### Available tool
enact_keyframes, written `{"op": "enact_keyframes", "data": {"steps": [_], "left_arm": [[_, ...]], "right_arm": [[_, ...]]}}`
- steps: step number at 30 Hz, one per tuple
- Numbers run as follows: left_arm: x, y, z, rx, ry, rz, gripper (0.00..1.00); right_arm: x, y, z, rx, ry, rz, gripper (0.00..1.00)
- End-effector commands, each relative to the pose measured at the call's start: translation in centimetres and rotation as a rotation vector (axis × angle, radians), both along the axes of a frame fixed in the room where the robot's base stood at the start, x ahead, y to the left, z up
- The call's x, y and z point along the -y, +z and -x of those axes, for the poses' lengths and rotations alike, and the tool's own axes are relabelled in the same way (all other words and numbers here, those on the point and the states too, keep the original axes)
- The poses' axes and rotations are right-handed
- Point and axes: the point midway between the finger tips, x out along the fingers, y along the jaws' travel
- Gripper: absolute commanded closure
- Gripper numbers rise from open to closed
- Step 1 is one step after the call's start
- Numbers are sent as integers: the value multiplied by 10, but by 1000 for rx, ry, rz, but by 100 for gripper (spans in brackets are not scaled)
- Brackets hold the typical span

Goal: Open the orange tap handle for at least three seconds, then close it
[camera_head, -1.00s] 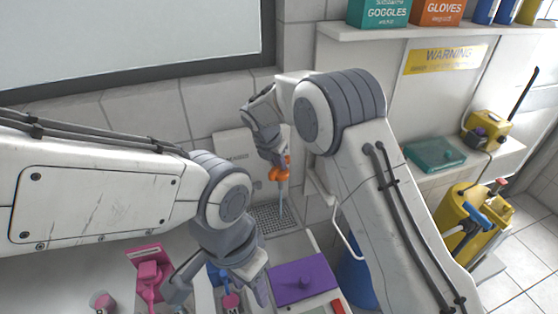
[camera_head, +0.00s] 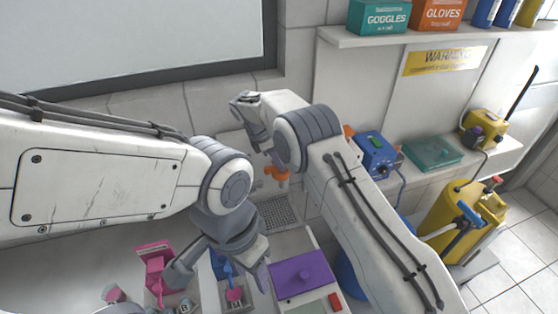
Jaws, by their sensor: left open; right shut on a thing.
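The orange tap handle (camera_head: 280,173) is at the wall, above a grey drip grate (camera_head: 280,210). My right gripper (camera_head: 274,160) comes down from above and is shut on the tap handle; its fingertips are small and partly hidden by my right arm. No stream shows between the tap and the grate. My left gripper (camera_head: 222,278) is open, low in front, above the bench and well away from the tap. A blue item (camera_head: 222,264) shows between its fingers.
A purple-topped box (camera_head: 302,277) stands right of my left gripper. A pink device (camera_head: 154,268) stands left of it. A blue unit (camera_head: 376,153) and a teal tray (camera_head: 432,153) are on the right shelf. A yellow cart (camera_head: 462,220) stands on the floor.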

Motion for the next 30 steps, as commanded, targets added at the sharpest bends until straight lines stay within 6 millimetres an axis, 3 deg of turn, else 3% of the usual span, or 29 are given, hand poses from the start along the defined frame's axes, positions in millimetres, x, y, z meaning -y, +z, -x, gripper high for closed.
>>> {"op": "enact_keyframes", "data": {"steps": [20,21,23,30], "left_arm": [[0,3,0,0,0,0,50],[0,3,0,0,1,0,50],[0,3,0,0,0,0,50],[0,3,0,0,1,0,50]], "right_arm": [[1,1,0,0,-54,0,100],[1,1,0,0,-54,0,76],[1,1,0,0,-54,0,53],[0,0,0,0,-52,0,52]]}}
